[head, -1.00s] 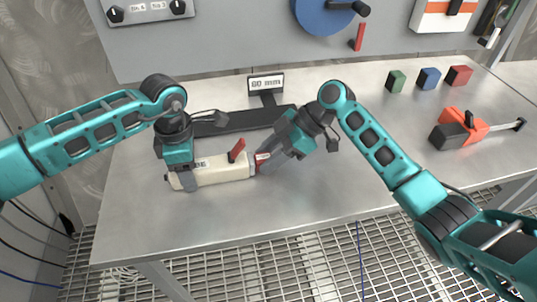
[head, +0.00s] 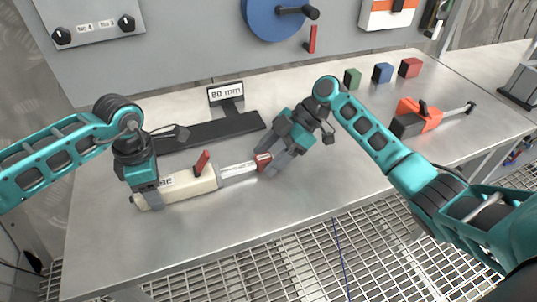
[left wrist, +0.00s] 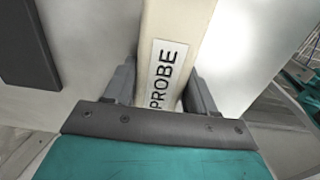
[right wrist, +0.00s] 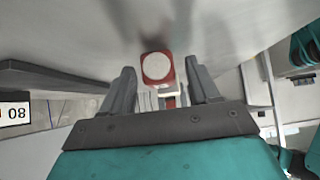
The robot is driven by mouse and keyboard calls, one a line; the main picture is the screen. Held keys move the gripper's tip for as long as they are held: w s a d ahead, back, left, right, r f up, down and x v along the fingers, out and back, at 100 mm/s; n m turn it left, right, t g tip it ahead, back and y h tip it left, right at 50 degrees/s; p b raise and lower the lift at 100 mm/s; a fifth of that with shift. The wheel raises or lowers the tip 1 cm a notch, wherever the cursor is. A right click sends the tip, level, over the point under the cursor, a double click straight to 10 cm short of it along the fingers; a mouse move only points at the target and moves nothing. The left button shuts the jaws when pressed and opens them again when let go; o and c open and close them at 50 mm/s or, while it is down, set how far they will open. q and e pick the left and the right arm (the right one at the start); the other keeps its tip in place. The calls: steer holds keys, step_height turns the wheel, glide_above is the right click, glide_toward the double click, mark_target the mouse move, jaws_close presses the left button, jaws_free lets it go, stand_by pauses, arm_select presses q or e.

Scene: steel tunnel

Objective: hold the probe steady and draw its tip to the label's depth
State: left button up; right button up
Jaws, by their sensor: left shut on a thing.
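The cream probe (head: 192,187) lies along the bench, with a red lever on top and a "PROBE" label that shows in the left wrist view (left wrist: 167,73). My left gripper (head: 147,201) is shut on its body near the left end. A pale scaled rod (head: 238,171) sticks out of its right end and ends in a red tip (head: 263,161). The tip also shows in the right wrist view (right wrist: 158,69). My right gripper (head: 269,165) is around the tip, its fingers apart with gaps on both sides. The label sign (head: 226,93) reads "80 mm".
A dark bar (head: 205,133) lies behind the probe at the sign's foot. Green (head: 353,78), blue (head: 382,73) and red (head: 410,68) blocks stand at the back right. An orange and black tool (head: 417,116) lies right of my right arm. The bench front is clear.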

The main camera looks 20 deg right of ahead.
steer(key=v, duration=1.2)
arm_select(q)
steer(key=shift+d, duration=0.1)
steer(key=o, duration=1.2)
steer(key=shift+o, duration=0.2)
arm_select(e)
steer(key=shift+a, duration=0.1)
